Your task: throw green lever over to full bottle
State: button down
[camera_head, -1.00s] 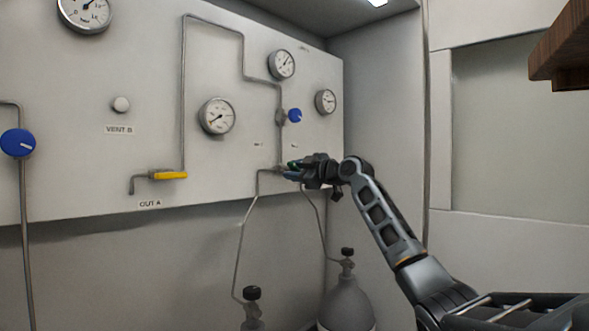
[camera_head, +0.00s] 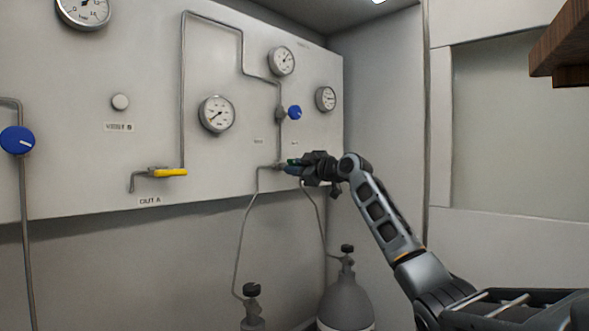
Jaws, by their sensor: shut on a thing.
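The green lever (camera_head: 293,161) is a small strip showing at my gripper's fingers, at the pipe junction low on the right of the panel. My gripper (camera_head: 296,167) is shut on it, and its dark fingers hide most of the lever, so its exact angle cannot be told. Two gas bottles stand below, each joined by a thin pipe to the junction. The left bottle (camera_head: 253,323) shows only its top at the picture's lower edge. The right bottle (camera_head: 345,303) is grey and shows more of its body. Which bottle is full cannot be read from here.
The white panel (camera_head: 150,60) carries gauges (camera_head: 217,114), a yellow lever (camera_head: 170,172) marked OUT A, and blue knobs (camera_head: 295,112), one just above my gripper. A wooden edge (camera_head: 560,50) juts in at upper right. The space right of the panel is open around my arm.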

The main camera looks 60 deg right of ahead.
jog(key=m, duration=0.4)
jog(key=shift+f+m, duration=0.1)
jog(key=shift+m, duration=0.3)
jog(key=m+p, duration=0.1)
jog(key=m, duration=0.2)
jog(key=shift+m+p, duration=0.3)
jog(key=m+p, duration=0.2)
jog(key=m, duration=0.2)
jog(key=shift+m, duration=0.3)
jog(key=m+p, duration=0.2)
jog(key=m, duration=0.2)
jog(key=shift+m, duration=0.4)
jog(key=shift+f, duration=0.1)
jog(key=c, duration=1.1)
grip_release()
jog(key=shift+c, duration=0.2)
